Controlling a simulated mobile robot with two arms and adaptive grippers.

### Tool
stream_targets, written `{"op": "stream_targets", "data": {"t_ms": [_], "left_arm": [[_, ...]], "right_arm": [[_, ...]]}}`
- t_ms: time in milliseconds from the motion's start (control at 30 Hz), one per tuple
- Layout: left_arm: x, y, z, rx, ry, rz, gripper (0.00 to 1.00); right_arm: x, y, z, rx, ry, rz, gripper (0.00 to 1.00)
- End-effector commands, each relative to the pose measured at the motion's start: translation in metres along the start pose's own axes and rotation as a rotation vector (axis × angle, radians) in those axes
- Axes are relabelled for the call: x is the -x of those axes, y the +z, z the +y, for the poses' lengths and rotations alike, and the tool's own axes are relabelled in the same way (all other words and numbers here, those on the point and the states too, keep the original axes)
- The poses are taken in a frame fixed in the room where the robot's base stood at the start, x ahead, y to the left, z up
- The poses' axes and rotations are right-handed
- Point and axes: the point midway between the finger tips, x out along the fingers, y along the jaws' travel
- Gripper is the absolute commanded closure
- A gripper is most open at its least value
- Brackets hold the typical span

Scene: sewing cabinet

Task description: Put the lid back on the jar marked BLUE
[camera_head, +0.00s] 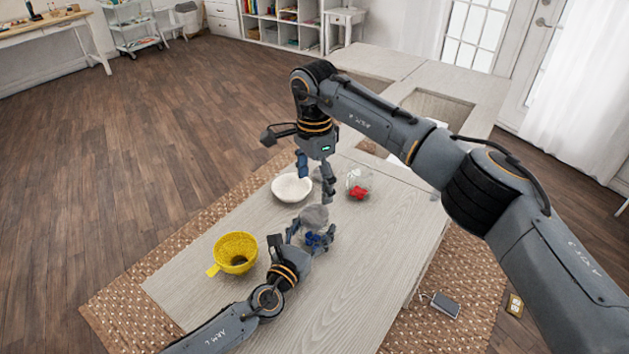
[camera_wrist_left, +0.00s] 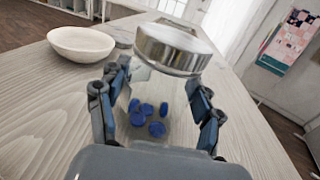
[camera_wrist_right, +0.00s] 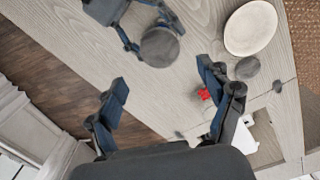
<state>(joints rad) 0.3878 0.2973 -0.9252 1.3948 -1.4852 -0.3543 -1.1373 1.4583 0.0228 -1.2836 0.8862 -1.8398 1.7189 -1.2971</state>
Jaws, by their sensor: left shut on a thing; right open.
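A clear jar with blue pieces (camera_head: 318,240) stands in my left gripper; it also shows in the left wrist view (camera_wrist_left: 150,115). My left gripper (camera_head: 312,238) is shut around its sides. A silver metal lid (camera_wrist_left: 172,50) is on the jar's mouth; I cannot tell if it is fully seated. From above, the lid shows as a grey disc in the right wrist view (camera_wrist_right: 159,47). My right gripper (camera_head: 315,178) is open and empty, above the table behind the jar. No marking on the jar is readable.
A clear jar with red pieces (camera_head: 358,190) stands behind right, apparently lidless. A loose grey disc (camera_wrist_right: 247,68) lies between it and a white bowl (camera_head: 291,189). A yellow funnel-like vessel (camera_head: 236,252) stands at left. The table's front right (camera_head: 370,260) is clear.

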Motion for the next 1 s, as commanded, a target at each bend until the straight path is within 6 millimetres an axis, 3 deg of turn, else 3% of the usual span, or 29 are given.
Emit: {"op": "stream_targets", "data": {"t_ms": [267, 700, 1000], "left_arm": [[0.0, 0.0, 0.0, 0.001, 0.0, 0.001, 1.0], [0.0, 0.0, 0.0, 0.001, -0.001, 0.001, 1.0], [0.0, 0.0, 0.0, 0.001, -0.001, 0.001, 1.0]], "right_arm": [[-0.005, 0.0, 0.0, -0.003, 0.001, 0.001, 0.2], [-0.067, 0.001, 0.0, -0.004, 0.002, -0.001, 0.2], [-0.08, 0.0, 0.0, -0.004, 0.0, 0.001, 0.2]]}}
